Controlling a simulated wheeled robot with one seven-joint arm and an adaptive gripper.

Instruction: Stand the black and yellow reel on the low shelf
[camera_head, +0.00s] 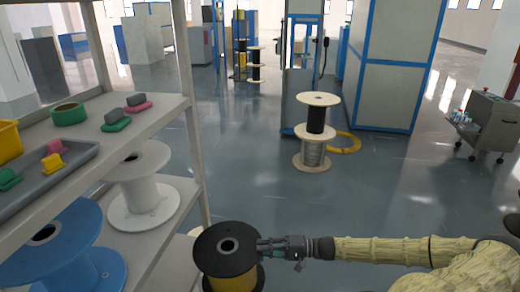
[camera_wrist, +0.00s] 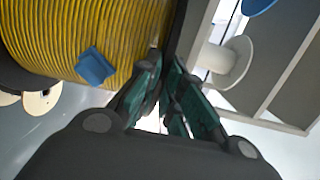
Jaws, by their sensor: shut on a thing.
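The black and yellow reel (camera_head: 228,252) has black flanges and yellow cable. It is upright in the head view, just right of the rack. My gripper (camera_head: 268,245) comes from the right and is shut on the rim of its black flange. In the wrist view the yellow winding (camera_wrist: 95,35) fills the upper left, and the green-padded fingers (camera_wrist: 163,90) close at the dark flange edge. The low shelf (camera_head: 150,250) is left of the reel. The reel's lower part is cut off by the frame, so I cannot tell what is beneath it.
A white reel (camera_head: 140,188) and a blue reel (camera_head: 58,250) stand on the low shelf. The upper shelf (camera_head: 150,122) holds tape, small coloured clamps and a grey tray (camera_head: 55,185). A rack post (camera_head: 193,140) stands near the reel. Stacked reels (camera_head: 315,130) are farther back.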

